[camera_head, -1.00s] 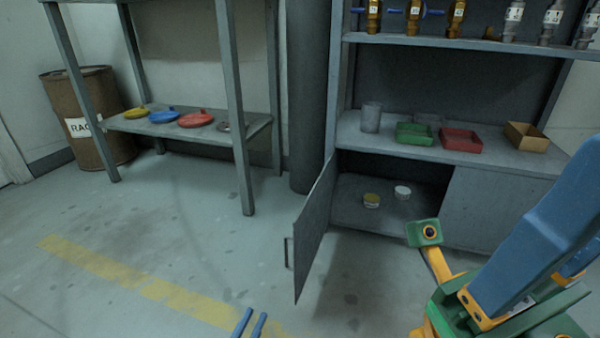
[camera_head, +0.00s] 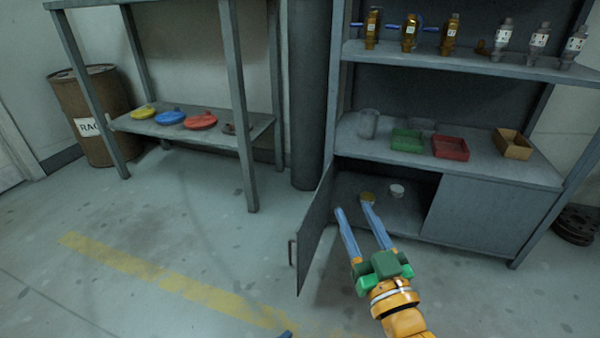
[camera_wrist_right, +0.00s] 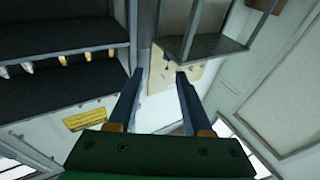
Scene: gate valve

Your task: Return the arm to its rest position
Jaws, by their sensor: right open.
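My right gripper (camera_head: 354,206) is in the head view, in front of the cabinet's open lower compartment. Its two blue fingers are apart with nothing between them, beside the open door (camera_head: 314,240). In the right wrist view, the fingers (camera_wrist_right: 157,82) are also spread and empty. Of my left gripper, only a small blue tip (camera_head: 285,334) shows at the bottom edge of the head view, too little to tell its state.
Above are a green tray (camera_head: 407,141), a red tray (camera_head: 450,147) and several valves. A rack (camera_head: 150,125) with coloured handwheels stands left. Floor between is clear.

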